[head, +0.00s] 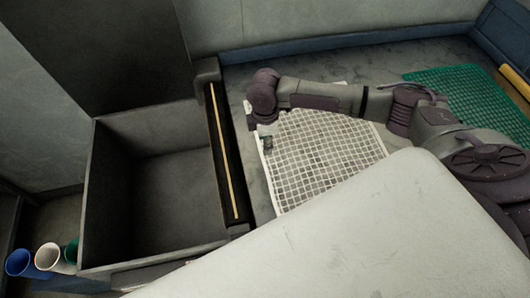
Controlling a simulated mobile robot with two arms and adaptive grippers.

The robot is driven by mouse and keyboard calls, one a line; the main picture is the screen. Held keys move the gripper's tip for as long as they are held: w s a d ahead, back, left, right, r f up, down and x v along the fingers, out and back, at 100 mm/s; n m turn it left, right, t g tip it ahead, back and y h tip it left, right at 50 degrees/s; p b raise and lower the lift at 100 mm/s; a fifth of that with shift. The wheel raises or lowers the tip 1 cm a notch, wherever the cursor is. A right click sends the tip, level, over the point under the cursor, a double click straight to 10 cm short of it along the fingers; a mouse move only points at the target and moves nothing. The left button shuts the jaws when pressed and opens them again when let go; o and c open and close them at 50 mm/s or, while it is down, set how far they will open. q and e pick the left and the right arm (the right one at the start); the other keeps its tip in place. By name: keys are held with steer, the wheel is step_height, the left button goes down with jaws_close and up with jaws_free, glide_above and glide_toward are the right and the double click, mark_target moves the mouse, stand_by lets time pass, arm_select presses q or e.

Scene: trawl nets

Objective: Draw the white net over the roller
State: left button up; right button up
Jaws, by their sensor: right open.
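The white net (325,155) lies flat on the grey deck, right of the roller. Its lower part is hidden behind a pale surface in the foreground, and my right arm crosses its upper edge. The roller (222,160) is a long dark bar with a yellow stripe along it, at the right edge of an open grey bin. No net lies over the roller. My right gripper (267,143) points down at the net's left edge, near the upper left corner, a little right of the roller. It is open; whether it touches the net is unclear. My left gripper is out of view.
The deep grey bin (97,190) left of the roller looks empty. Blue (19,262), white (47,257) and green (71,250) cups stand at the lower left. A green net (465,92) lies at the right, near a yellow bar (515,82). A wall closes the back.

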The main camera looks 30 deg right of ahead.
step_height(320, 180, down, 2)
steer(key=shift+b, duration=0.6)
steer(key=shift+s+f, duration=0.1)
steer(key=shift+f, duration=0.25)
steer(key=shift+f+b, duration=0.35)
steer(key=shift+f, duration=0.6)
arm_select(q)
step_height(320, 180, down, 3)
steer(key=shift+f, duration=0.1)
arm_select(e)
steer(key=shift+f, duration=0.1)
jaws_close()
